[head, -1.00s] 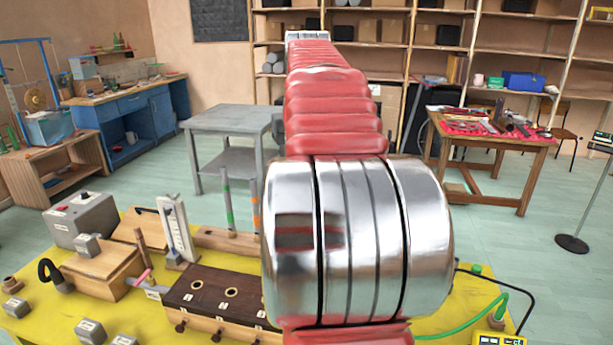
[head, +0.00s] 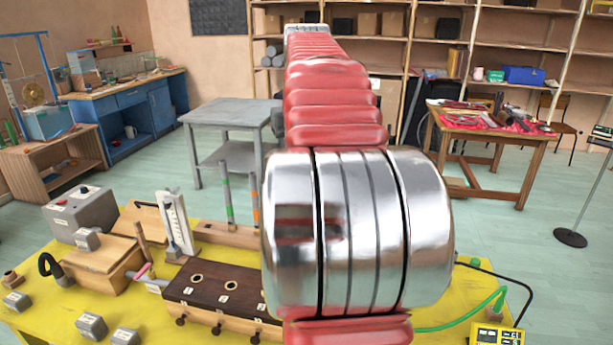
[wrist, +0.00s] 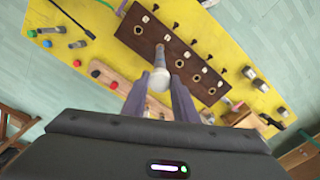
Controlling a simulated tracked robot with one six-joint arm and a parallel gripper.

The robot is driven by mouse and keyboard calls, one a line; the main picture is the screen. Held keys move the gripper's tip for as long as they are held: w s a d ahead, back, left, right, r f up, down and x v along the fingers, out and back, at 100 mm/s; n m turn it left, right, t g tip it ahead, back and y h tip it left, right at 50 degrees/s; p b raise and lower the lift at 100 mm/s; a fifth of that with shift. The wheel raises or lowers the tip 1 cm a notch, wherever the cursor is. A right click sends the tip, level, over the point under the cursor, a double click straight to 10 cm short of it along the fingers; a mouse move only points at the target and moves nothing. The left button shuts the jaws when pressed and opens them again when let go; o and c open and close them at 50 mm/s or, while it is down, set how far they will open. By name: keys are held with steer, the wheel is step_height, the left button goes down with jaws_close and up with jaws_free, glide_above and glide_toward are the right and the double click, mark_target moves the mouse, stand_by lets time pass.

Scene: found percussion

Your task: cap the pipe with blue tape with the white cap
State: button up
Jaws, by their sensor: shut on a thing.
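My gripper (wrist: 160,88) shows in the wrist view, its two dark fingers shut on a small round white piece, which looks like the white cap (wrist: 158,81). A grey tube-like part (wrist: 161,61) shows just beyond it, in line with it. I cannot tell whether the two touch, and I see no clear blue tape on it. In the head view my arm hides the gripper and the cap. A pipe with green tape (head: 228,198) and a pipe with orange tape (head: 255,200) stand upright in a wooden rack (head: 222,236); the rack's right part is hidden.
A dark-topped wooden box with holes (head: 225,290) stands on the yellow table (head: 50,325); it also shows in the wrist view (wrist: 165,45). A white upright scale (head: 176,222), a grey box (head: 80,215) and several small grey blocks stand left. A green cable lies right.

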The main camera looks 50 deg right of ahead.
steer(key=shift+f, duration=1.5)
stand_by(0.9)
steer(key=o, duration=1.1)
step_height(320, 180, up, 14)
steer(key=shift+f, duration=0.2)
stand_by(1.3)
